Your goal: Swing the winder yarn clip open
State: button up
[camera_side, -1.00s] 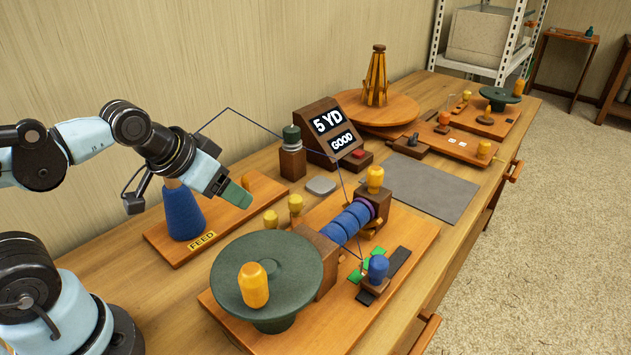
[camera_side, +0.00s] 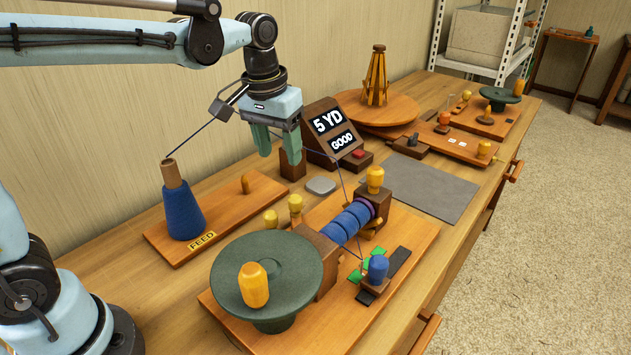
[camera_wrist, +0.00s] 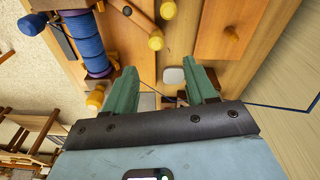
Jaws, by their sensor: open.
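The winder (camera_side: 318,255) stands on a wooden base, with blue yarn wound on its spool (camera_side: 346,222) and a dark green crank wheel with a yellow knob. The likely yarn clip is a blue knob (camera_side: 377,268) on a small dark block beside green and black pads; I cannot tell its exact position. A thin blue yarn runs down to it. My gripper (camera_side: 277,148) points down, open and empty, above and behind the winder, in front of the tension post. In the wrist view its green fingers (camera_wrist: 162,88) are apart, and the wound spool (camera_wrist: 88,42) shows at upper left.
The blue feed cone (camera_side: 183,212) stands on a board at left, its yarn rising past my gripper. A display reading "5 YD GOOD" (camera_side: 331,130) stands just right of my gripper. A grey mat (camera_side: 428,188) is bare. Yellow knobs (camera_side: 295,204) stand behind the winder.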

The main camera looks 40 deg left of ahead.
aim_at(296, 195)
jog(key=shift+n+g, duration=0.3)
jog(key=shift+g, duration=0.5)
jog(key=w+f, duration=0.1)
jog(key=f, duration=0.3)
jog(key=w+f, duration=0.1)
jog(key=f, duration=0.4)
jog(key=w+f, duration=0.1)
jog(key=f, duration=0.3)
jog(key=shift+d+f, duration=0.15)
jog(key=shift+d, duration=0.2)
jog(key=shift+c, duration=0.5)
grip_shut()
